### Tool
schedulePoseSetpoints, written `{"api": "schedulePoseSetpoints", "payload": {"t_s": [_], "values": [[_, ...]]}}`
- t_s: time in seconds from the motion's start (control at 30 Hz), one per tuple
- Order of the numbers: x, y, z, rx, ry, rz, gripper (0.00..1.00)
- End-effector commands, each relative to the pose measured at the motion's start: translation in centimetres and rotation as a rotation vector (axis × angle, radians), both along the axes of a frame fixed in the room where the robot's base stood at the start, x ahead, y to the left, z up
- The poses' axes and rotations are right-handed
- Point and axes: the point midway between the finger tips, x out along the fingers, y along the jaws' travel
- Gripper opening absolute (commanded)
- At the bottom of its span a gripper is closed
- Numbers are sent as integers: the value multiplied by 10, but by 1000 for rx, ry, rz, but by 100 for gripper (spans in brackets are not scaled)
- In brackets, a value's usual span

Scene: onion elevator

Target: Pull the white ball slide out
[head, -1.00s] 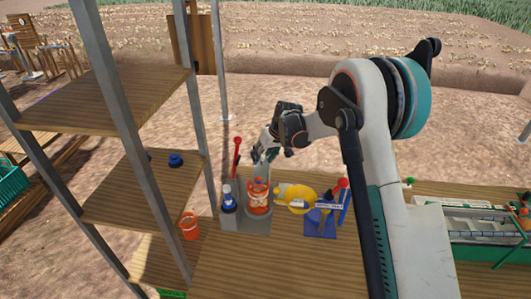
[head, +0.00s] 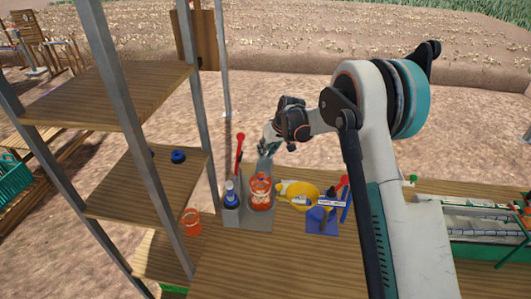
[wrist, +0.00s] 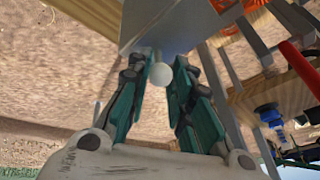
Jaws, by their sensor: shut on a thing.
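The white ball (wrist: 161,75) is between the fingertips of my gripper (wrist: 161,66) in the wrist view. The fingers are shut on it, one on each side. The ball sits just below a grey plate (wrist: 165,20); the rest of the slide is hidden. In the head view my gripper (head: 266,149) is behind the grey stand (head: 233,213), close to its back side. The ball cannot be made out there.
A red-knobbed lever (head: 239,150) and a blue-and-white part (head: 230,197) are at the stand's left. A yellow bowl (head: 300,191) and blue holder (head: 322,221) are right. An orange cup (head: 192,222) and shelf posts are left. The front table (head: 270,265) is clear.

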Motion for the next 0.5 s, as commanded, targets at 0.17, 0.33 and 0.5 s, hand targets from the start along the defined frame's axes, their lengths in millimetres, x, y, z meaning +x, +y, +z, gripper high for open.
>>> {"api": "schedulePoseSetpoints", "payload": {"t_s": [0.17,0.33,0.5], "values": [[10,-2,0,1,-1,-1,0],[19,-4,0,1,-1,-1,0],[28,-6,0,1,-1,-1,0]]}}
